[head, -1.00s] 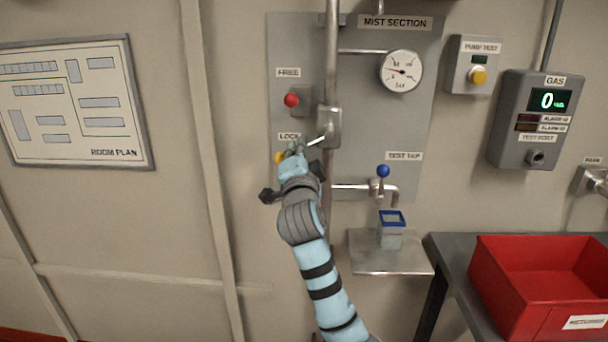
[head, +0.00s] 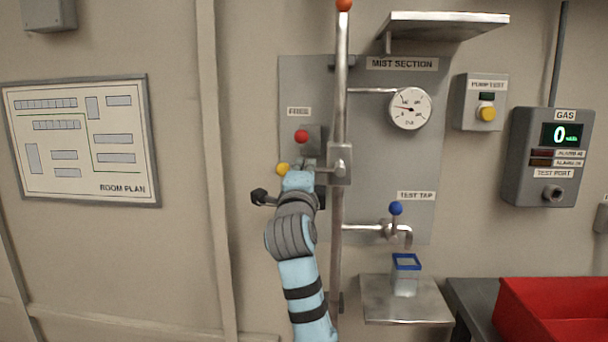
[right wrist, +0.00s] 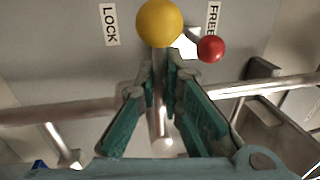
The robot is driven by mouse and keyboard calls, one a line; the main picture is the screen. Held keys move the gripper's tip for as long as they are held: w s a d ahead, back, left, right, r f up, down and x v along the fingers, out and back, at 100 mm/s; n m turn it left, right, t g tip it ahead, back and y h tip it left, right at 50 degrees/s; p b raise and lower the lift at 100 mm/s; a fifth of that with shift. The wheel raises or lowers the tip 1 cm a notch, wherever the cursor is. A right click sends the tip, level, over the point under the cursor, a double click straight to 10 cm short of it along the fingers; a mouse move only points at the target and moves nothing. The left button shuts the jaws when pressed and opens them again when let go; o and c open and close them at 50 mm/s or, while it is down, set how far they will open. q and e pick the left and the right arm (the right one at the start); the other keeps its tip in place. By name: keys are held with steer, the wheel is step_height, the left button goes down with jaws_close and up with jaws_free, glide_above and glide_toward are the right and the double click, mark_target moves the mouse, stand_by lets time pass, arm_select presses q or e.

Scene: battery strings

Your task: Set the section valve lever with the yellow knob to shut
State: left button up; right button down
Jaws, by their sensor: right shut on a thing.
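The section valve lever ends in a yellow knob (head: 283,169) on the left of the valve body (head: 340,163) on the vertical pipe. In the head view the lever lies close to horizontal, roughly across the pipe. My right gripper (head: 300,173) is shut on the lever rod, just inboard of the knob. In the right wrist view the yellow knob (right wrist: 160,22) shows beyond the fingertips (right wrist: 161,80), with the metal rod between them. The gripper hides part of the lever in the head view. My left gripper is not in view.
A red knob (head: 301,137) sits just above the lever, under the FREE label (head: 299,111). The LOCK label (right wrist: 110,24) shows in the right wrist view. A blue-knobbed test tap (head: 396,208) and a shelf (head: 405,312) with a blue-rimmed cup (head: 406,275) are lower right.

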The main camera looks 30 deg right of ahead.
steer(key=shift+r, duration=0.15)
steer(key=c, duration=1.7)
jaws_free()
steer(key=v, duration=1.2)
steer(key=shift+w, duration=0.1)
